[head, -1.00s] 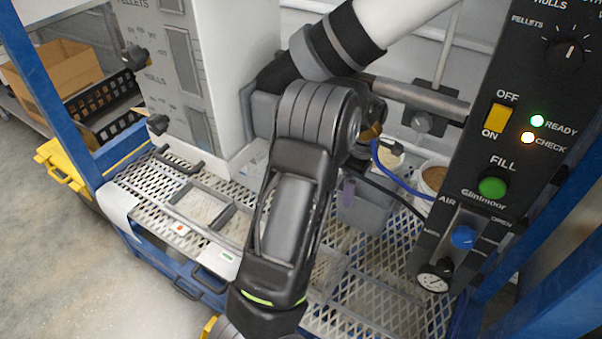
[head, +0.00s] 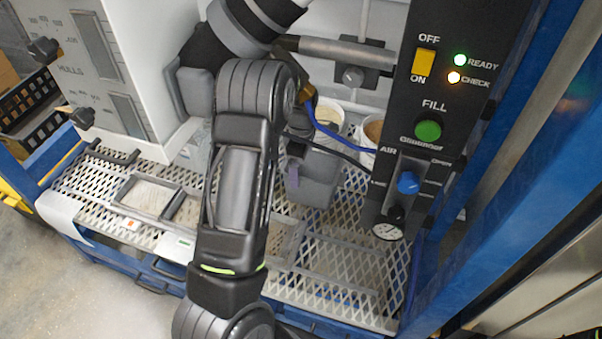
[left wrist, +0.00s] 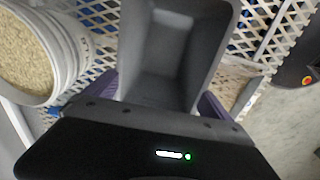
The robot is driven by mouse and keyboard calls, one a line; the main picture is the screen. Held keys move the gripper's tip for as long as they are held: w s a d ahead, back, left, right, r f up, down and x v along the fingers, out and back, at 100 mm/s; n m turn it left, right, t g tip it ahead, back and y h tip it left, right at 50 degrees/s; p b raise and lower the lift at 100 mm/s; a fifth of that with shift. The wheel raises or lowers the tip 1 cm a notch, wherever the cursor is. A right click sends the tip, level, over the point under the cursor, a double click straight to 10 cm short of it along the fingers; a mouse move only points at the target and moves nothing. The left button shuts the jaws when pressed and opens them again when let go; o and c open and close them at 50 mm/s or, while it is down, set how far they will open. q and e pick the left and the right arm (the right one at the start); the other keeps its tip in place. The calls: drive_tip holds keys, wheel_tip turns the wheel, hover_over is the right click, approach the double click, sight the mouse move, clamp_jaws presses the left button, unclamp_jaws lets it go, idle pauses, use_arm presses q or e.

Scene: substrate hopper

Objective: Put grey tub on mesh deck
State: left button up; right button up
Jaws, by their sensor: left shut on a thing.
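The grey tub (head: 318,183) is held over the mesh deck (head: 345,265), in front of the white buckets in the head view. My left gripper (head: 293,172) is shut on it, with a purple finger showing at its side. In the left wrist view the tub (left wrist: 178,50) looks empty, and the purple fingers of the gripper (left wrist: 160,98) sit at either side of its near end. The mesh shows around the tub there. I cannot tell whether its base touches the deck. My left arm hides part of the deck. My right gripper is out of view.
A white bucket of pale pellets (left wrist: 35,55) stands beside the tub. The black control panel (head: 428,110) rises to the right. A white hopper cabinet (head: 110,65) stands left. Grey rectangular frames (head: 145,197) lie on the deck's left part. Bare mesh lies in front of the tub.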

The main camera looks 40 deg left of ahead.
sight(302, 173)
use_arm(q)
drive_tip(key=shift+f, duration=1.85)
drive_tip(key=shift+f, duration=0.1)
drive_tip(key=o, duration=1.7)
drive_tip(key=shift+o, duration=0.2)
